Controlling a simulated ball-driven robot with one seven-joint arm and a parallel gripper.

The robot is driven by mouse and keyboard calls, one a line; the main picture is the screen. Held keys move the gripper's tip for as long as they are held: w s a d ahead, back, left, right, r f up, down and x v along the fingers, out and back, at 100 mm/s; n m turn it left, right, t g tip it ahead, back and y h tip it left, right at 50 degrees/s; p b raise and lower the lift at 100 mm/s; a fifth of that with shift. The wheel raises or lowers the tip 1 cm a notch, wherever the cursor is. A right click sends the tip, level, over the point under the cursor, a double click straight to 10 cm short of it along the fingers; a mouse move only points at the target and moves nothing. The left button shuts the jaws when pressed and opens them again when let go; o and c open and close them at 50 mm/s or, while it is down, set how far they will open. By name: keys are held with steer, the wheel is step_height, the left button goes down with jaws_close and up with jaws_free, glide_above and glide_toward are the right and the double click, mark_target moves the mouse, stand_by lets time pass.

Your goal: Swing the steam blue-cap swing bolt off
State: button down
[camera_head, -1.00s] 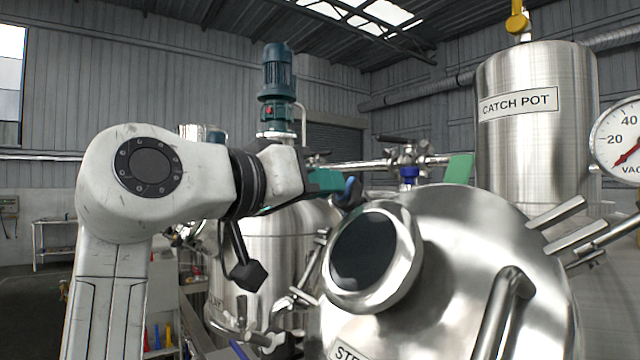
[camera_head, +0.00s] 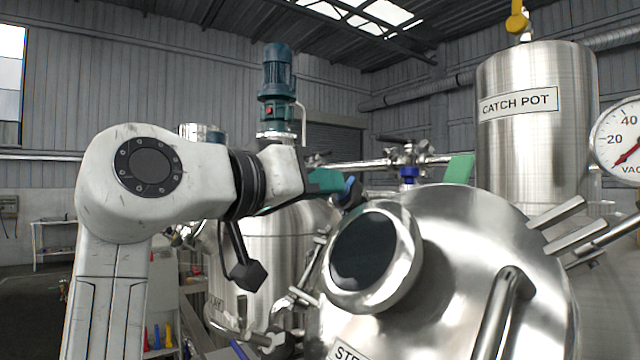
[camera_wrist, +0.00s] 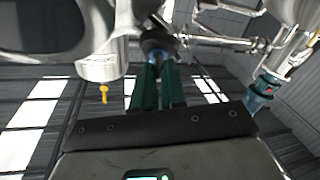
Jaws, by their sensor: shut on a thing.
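The blue-cap swing bolt shows as a small blue piece (camera_head: 351,187) beside a dark part, just behind the rim of the round sight glass (camera_head: 364,250) on the steel lid (camera_head: 465,235). A partly cut-off label beginning "STE" (camera_head: 348,352) is on this lid. My gripper (camera_head: 340,184) reaches in from the left with its teal fingers shut on the blue cap. In the wrist view, the fingers (camera_wrist: 157,72) close on the blue cap (camera_wrist: 154,57) beneath a dark round part. The bolt's shank and seat are hidden.
A curved steel handle (camera_head: 502,312) and steel bars (camera_head: 562,225) stick out on the lid's right. The catch pot (camera_head: 537,125) and a gauge (camera_head: 622,140) stand behind right. A pipe with a blue-collared valve (camera_head: 408,173) runs behind. Another tank with a motor (camera_head: 278,75) stands behind my arm.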

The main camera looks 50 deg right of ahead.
steer(key=shift+w, duration=0.1)
steer(key=w+d+r+p, duration=0.2)
steer(key=w, duration=0.1)
steer(key=shift+w+d+r+p, duration=0.15)
steer(key=shift+d+r+p, duration=0.15)
steer(key=shift+d, duration=0.1)
steer(key=c, duration=1.2)
jaws_free()
steer(key=shift+f, duration=0.1)
steer(key=shift+a+b, duration=1.55)
steer(key=shift+a, duration=3.85)
steer(key=shift+c, duration=0.3)
